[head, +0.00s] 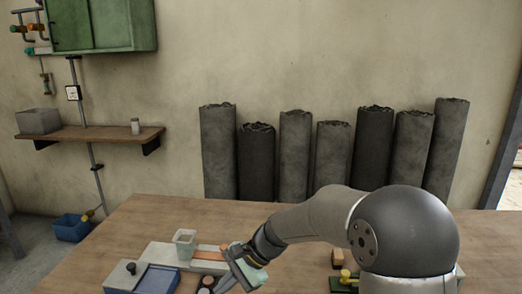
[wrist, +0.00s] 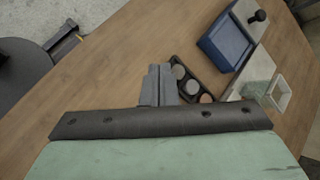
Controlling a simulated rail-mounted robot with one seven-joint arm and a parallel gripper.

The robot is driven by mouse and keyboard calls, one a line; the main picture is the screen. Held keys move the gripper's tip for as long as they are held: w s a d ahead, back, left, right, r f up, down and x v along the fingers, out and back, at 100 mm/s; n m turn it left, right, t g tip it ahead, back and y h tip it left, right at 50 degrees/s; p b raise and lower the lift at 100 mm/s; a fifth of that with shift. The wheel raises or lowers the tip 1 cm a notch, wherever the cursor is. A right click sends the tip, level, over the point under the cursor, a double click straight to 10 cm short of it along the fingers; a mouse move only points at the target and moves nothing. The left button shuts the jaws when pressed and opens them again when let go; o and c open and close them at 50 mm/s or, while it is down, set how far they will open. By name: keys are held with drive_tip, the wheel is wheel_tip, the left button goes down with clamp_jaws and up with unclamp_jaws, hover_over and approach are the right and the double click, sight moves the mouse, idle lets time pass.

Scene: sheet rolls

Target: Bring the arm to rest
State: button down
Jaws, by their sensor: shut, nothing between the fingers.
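My gripper (wrist: 158,78) is shut and empty in the wrist view, its two grey fingers together above the bare wood of the workbench (wrist: 110,75). In the head view my arm reaches in from the right, and my gripper (head: 232,280) hangs over the bench near the bottom middle. The fingertips are hard to make out there.
A blue tray (head: 157,279), a pale square cup (head: 185,243) and an orange strip (head: 208,253) sit left of my gripper. Several dark rolls (head: 295,155) stand behind the bench. Bare wood is free at left.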

drive_tip(key=s+d+r+n+t+h+p, duration=0.2)
drive_tip(key=s+d+n+h, duration=0.6)
drive_tip(key=s+d, duration=1.3)
drive_tip(key=shift+d+r+n, duration=0.4)
drive_tip(key=shift+d+r, duration=0.3)
drive_tip(key=shift+d, duration=0.4)
